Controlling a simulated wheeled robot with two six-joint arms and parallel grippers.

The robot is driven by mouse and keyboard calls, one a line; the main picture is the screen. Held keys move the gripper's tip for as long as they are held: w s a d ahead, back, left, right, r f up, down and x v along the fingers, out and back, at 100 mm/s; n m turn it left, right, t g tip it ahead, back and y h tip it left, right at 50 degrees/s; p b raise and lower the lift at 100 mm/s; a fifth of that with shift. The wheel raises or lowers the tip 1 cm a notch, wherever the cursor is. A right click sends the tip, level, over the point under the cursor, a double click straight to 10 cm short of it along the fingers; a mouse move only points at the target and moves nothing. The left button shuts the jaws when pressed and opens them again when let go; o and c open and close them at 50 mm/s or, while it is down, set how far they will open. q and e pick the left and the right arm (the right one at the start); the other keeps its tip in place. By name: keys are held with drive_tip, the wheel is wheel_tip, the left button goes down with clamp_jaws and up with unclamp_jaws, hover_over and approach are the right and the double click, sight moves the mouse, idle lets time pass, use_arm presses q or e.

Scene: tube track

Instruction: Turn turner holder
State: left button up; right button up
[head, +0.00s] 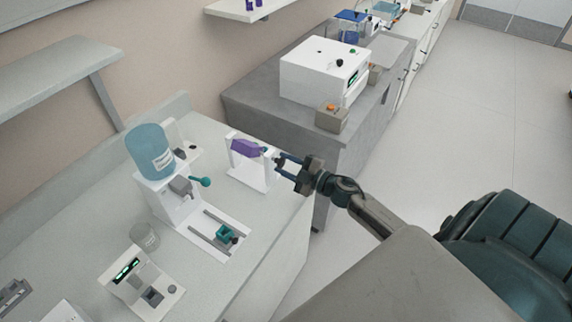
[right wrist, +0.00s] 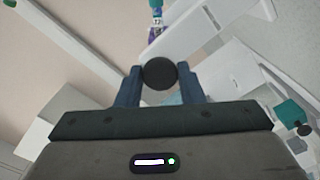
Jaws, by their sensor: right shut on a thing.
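The turner holder is a white stand (head: 262,182) near the right edge of the pale bench, with a purple body (head: 245,147) tilted between its uprights. In the right wrist view a round dark knob (right wrist: 158,74) sits between the two blue fingers of my right gripper (head: 281,166). My right gripper is shut on this knob, at the stand's right side. The white stand (right wrist: 205,30) and a bit of the purple body (right wrist: 155,33) show beyond the knob. In the head view the fingers mostly hide the knob. My left gripper is not in view.
A dispenser with a blue bottle (head: 150,152) and a teal-knobbed lever (head: 202,182) stands left of the holder. A small scale-like device (head: 140,285) and a clear jar (head: 144,236) are nearer. A grey counter (head: 260,105) with a white box machine (head: 322,70) stands behind.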

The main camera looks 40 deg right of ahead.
drive_tip(key=shift+m, duration=1.8)
drive_tip(key=shift+f+m, duration=0.1)
drive_tip(key=shift+m, duration=0.5)
drive_tip(key=o, duration=1)
drive_tip(key=shift+s, duration=0.1)
drive_tip(key=b+v, duration=0.3)
drive_tip(key=v, duration=0.7)
drive_tip(key=shift+s+d, duration=0.2)
drive_tip(key=shift+s, duration=0.1)
drive_tip(key=shift+c, duration=0.2)
